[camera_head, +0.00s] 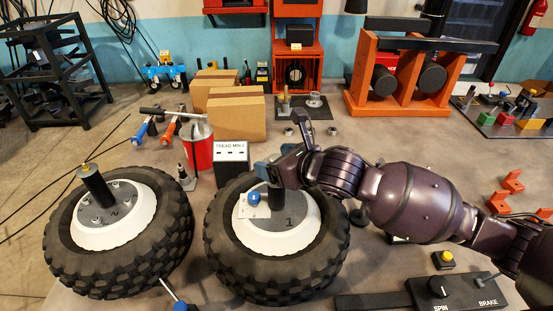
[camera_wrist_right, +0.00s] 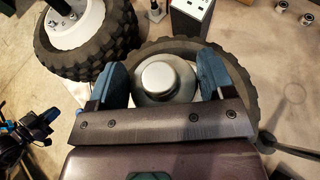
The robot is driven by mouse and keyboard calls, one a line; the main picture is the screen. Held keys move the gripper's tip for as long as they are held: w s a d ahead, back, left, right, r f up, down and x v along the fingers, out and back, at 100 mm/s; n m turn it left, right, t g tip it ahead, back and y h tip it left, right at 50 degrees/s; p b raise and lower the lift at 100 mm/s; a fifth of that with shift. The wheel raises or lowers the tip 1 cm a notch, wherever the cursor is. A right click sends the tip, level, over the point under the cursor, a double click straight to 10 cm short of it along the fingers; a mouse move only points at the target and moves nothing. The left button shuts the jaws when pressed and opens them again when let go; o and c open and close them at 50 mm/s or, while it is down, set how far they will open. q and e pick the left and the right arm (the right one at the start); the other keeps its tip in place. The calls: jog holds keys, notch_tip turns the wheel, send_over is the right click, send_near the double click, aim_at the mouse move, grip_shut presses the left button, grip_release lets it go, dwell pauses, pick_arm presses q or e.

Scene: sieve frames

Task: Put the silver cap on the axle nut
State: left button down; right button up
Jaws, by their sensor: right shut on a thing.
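Wheel 1 (camera_head: 222,235) lies flat, with a dark axle post (camera_head: 276,200) standing up from its hub. My right gripper (camera_head: 271,170) is over the top of this post. In the right wrist view, a round silver cap (camera_wrist_right: 160,77) sits between the two blue fingers of the right gripper (camera_wrist_right: 163,84), which is shut on it. The cap is directly above the hub in that view. The axle nut is hidden beneath the cap and fingers, so I cannot tell whether they touch.
Wheel 2 (camera_head: 62,257) lies to the left with its own dark post (camera_head: 95,187). A tread gauge box (camera_head: 231,165) and a red canister (camera_head: 197,147) stand behind. A spin/brake control panel (camera_head: 455,293) is at the front right. Bare table shows behind my right arm.

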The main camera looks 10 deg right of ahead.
pick_arm(q)
jog(key=shift+f, duration=0.1)
pick_arm(e)
jog(key=shift+f, duration=0.55)
jog(key=o, duration=0.9)
jog(key=shift+o, duration=0.2)
jog(key=shift+r, duration=0.1)
jog(key=shift+r, duration=0.25)
pick_arm(q)
jog(key=shift+w+b, duration=0.35)
jog(key=shift+b, duration=0.25)
pick_arm(e)
jog(key=v, duration=1.2)
jog(key=shift+r, duration=0.25)
pick_arm(q)
jog(key=shift+s+f, duration=0.1)
jog(key=shift+f, duration=0.1)
